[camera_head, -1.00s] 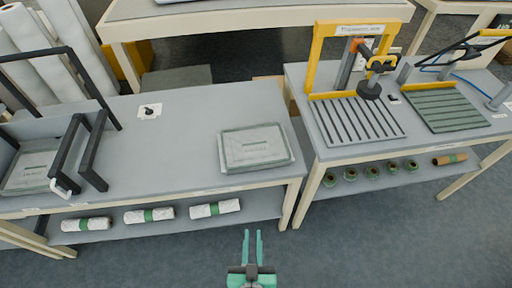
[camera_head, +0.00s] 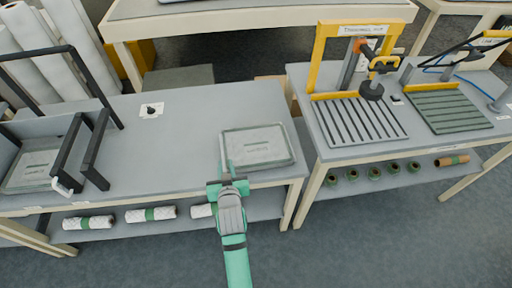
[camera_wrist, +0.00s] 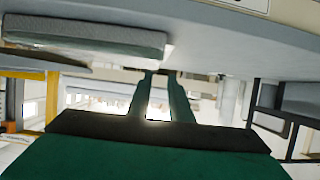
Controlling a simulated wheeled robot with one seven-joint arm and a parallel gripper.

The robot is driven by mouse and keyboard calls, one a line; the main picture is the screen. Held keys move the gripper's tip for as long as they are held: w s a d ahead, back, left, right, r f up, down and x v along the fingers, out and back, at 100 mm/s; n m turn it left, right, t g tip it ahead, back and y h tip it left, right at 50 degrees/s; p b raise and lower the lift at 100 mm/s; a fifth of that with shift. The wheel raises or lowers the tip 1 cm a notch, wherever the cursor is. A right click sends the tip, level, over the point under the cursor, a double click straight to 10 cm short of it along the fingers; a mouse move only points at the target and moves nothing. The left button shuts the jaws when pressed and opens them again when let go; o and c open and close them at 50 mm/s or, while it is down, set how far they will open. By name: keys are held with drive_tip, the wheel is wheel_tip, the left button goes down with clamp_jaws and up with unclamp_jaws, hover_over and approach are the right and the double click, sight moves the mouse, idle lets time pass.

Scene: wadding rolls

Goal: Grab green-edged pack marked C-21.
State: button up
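A flat pale pack with a grey-green edge (camera_head: 268,147) lies near the right front corner of the middle table; its label is too small to read. A similar pack (camera_head: 32,168) lies at the left end inside a black frame; its marking is also unreadable. My gripper (camera_head: 226,155) is at the left front corner of the right-hand pack in the head view, and I cannot tell whether it touches. In the wrist view its two fingers (camera_wrist: 160,95) stand apart with nothing between them. A flat pack (camera_wrist: 85,35) shows at upper left there, beside the fingers.
Wrapped white rolls with green bands (camera_head: 151,214) lie on the lower shelf; my gripper partly hides one. A black frame (camera_head: 98,150) stands at the table's left. The right table holds a yellow frame (camera_head: 317,55) and slatted plates (camera_head: 447,111). The middle tabletop (camera_head: 165,155) is mostly clear.

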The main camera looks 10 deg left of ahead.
sight(225, 149)
drive_tip(key=x, duration=0.4)
drive_tip(key=shift+d, duration=0.1)
drive_tip(key=shift+r+x, duration=0.15)
drive_tip(key=shift+x, duration=1.15)
drive_tip(key=shift+r+x, duration=0.15)
drive_tip(key=shift+x, duration=1.15)
drive_tip(key=shift+w, duration=0.15)
clamp_jaws()
